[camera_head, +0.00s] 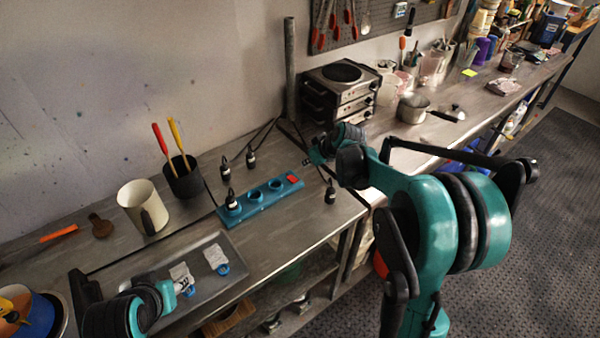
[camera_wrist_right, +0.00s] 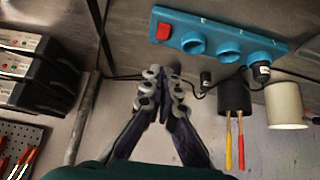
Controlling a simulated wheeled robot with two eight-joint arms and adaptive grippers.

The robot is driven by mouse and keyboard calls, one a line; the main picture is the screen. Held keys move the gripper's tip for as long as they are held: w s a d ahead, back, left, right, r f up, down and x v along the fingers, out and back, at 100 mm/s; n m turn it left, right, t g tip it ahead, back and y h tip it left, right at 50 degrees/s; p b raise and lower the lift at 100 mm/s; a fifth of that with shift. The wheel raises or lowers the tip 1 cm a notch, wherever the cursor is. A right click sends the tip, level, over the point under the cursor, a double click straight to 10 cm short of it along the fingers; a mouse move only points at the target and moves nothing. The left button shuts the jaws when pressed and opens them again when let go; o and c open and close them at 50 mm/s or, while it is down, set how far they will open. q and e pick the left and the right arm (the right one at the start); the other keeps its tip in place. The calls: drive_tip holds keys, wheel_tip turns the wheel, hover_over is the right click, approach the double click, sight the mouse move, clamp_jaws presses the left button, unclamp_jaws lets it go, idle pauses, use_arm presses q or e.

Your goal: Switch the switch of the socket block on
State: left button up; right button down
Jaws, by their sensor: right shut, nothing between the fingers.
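The teal socket block (camera_head: 262,203) lies on the metal bench, with a red switch (camera_head: 293,179) at its right end. A black plug (camera_head: 230,199) sits at its leftmost socket. In the right wrist view the block (camera_wrist_right: 275,45) is at the top and the red switch (camera_wrist_right: 163,32) is at its left end. My right gripper (camera_head: 310,160) is beside the switch end, slightly behind it and apart from it. Its fingers (camera_wrist_right: 164,72) are shut and empty. My left gripper (camera_head: 189,287) is over the grey tray; its finger opening is unclear.
Loose black plugs (camera_head: 251,158) with cables lie around the block. A black cup (camera_head: 184,182) with red and yellow tools and a white mug (camera_head: 138,203) stand to the left. The tray (camera_head: 238,262) is in front; a black hotplate stack (camera_head: 340,92) stands behind.

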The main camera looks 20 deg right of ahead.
drive_tip(key=b, duration=0.3)
hover_over(295, 180)
drive_tip(key=s, duration=0.1)
drive_tip(key=f, duration=0.8)
drive_tip(key=shift+d, duration=0.2)
wheel_tip(295, 180, down, 2)
drive_tip(key=shift+s+f, duration=0.1)
drive_tip(key=shift+f, duration=0.05)
drive_tip(key=shift+s+d+f+b, duration=0.15)
drive_tip(key=shift+f+b, duration=0.25)
drive_tip(key=shift+f, duration=0.25)
drive_tip(key=shift+s+f+b, duration=0.2)
drive_tip(key=shift+f+b, duration=0.5)
drive_tip(key=shift+f, duration=0.1)
drive_tip(key=shift+r, duration=0.3)
drive_tip(key=shift+r+p, duration=0.1)
drive_tip(key=shift+p, duration=0.25)
drive_tip(key=shift+r+p, duration=0.4)
drive_tip(key=shift+r, duration=0.3)
